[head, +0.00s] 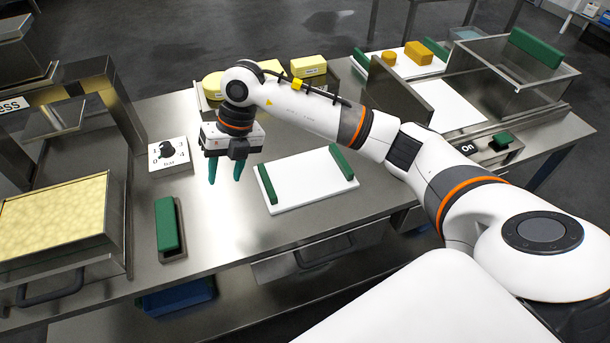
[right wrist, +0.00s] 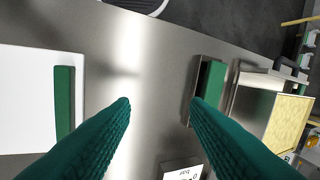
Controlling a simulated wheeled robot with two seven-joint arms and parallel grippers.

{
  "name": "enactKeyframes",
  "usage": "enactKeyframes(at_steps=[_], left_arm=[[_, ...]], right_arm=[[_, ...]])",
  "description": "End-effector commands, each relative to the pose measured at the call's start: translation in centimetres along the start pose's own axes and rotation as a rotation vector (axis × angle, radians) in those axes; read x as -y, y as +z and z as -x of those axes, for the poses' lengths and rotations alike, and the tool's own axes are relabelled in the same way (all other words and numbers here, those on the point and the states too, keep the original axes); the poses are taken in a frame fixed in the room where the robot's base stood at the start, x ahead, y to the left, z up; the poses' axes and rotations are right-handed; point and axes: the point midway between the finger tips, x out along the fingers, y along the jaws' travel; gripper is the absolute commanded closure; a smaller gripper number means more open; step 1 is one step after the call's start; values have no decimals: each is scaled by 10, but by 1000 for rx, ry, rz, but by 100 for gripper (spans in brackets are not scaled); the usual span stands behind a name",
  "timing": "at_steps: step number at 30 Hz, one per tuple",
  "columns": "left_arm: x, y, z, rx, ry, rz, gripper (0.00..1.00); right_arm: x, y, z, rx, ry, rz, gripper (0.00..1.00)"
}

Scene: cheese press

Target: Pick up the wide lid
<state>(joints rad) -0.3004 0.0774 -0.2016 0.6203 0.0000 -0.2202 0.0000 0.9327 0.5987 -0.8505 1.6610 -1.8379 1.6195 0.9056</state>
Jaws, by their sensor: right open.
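The wide lid appears to be the white rectangular plate (head: 305,178) with a green bar handle along each short side, lying flat on the steel table. The left handle (head: 267,184) and right handle (head: 342,163) both stand clear. In the right wrist view the white plate (right wrist: 28,95) is at the left edge, partly cut off, with one green handle (right wrist: 64,108) showing. My right gripper (head: 225,176) is open and empty, above the table to the left of the plate. Its green fingers (right wrist: 160,102) point down at bare steel. My left gripper is not in view.
A green block (head: 166,224) sits in a narrow grey holder left of my gripper. A dial box (head: 169,154) stands behind it. A vat of yellow curd (head: 55,215) is at the left. Yellow cheeses (head: 312,66) lie behind my arm. Bare table surrounds the plate.

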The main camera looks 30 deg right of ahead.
Motion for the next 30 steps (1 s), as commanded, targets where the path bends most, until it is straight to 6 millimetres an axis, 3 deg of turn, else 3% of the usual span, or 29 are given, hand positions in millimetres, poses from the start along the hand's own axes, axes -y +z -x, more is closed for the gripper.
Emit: enactKeyframes(at_steps=[1,3,8,18,25,30], left_arm=[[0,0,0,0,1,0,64],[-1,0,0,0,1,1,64],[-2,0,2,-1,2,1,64],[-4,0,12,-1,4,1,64],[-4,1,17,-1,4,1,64],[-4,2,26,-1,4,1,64]], right_arm=[[-23,-10,14,-16,115,-39,58],[-47,-17,30,-29,236,-89,58],[-73,-21,43,-39,363,-150,58],[-94,-22,-6,-36,369,-152,58],[-101,-23,-22,-37,367,-151,58],[-115,-26,-44,-35,367,-151,58]])
